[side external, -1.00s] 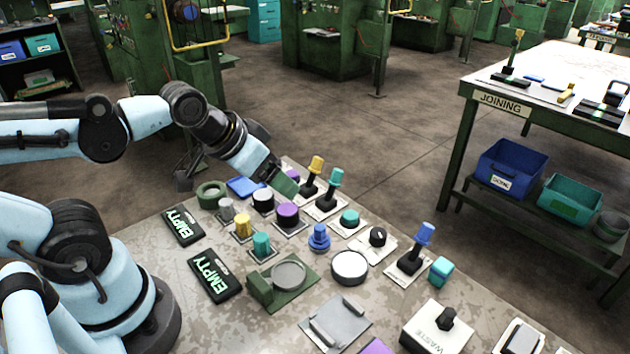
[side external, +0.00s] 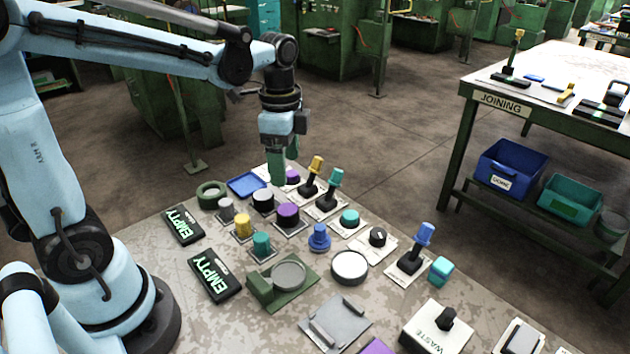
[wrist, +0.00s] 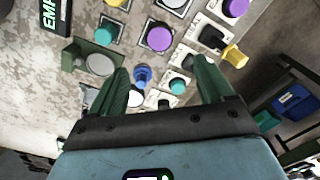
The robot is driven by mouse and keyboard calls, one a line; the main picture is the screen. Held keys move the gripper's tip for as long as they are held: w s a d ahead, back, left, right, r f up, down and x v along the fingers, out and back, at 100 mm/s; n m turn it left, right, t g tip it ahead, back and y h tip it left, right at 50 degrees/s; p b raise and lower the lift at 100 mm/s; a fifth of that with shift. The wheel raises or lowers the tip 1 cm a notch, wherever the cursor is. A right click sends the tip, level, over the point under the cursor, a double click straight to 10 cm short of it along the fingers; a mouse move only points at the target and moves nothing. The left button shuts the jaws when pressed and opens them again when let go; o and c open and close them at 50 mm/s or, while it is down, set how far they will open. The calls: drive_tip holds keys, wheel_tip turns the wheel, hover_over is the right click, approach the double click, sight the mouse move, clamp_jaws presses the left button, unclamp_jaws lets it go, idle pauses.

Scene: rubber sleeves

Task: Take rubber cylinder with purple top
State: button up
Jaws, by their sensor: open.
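Two dark or pale cylinders with purple tops stand on the table. Neither cylinder is held.
Levers with yellow (side external: 316,164) and teal (side external: 336,178) handles stand close right of the purple tops. A blue tray (side external: 247,184) lies at the far edge.

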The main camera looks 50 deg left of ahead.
sight(288, 209)
drive_tip(key=shift+f, duration=6.1)
drive_tip(key=shift+c, duration=0.5)
drive_tip(key=c, duration=1)
drive_tip(key=shift+r, duration=0.1)
drive_tip(key=shift+c, duration=0.2)
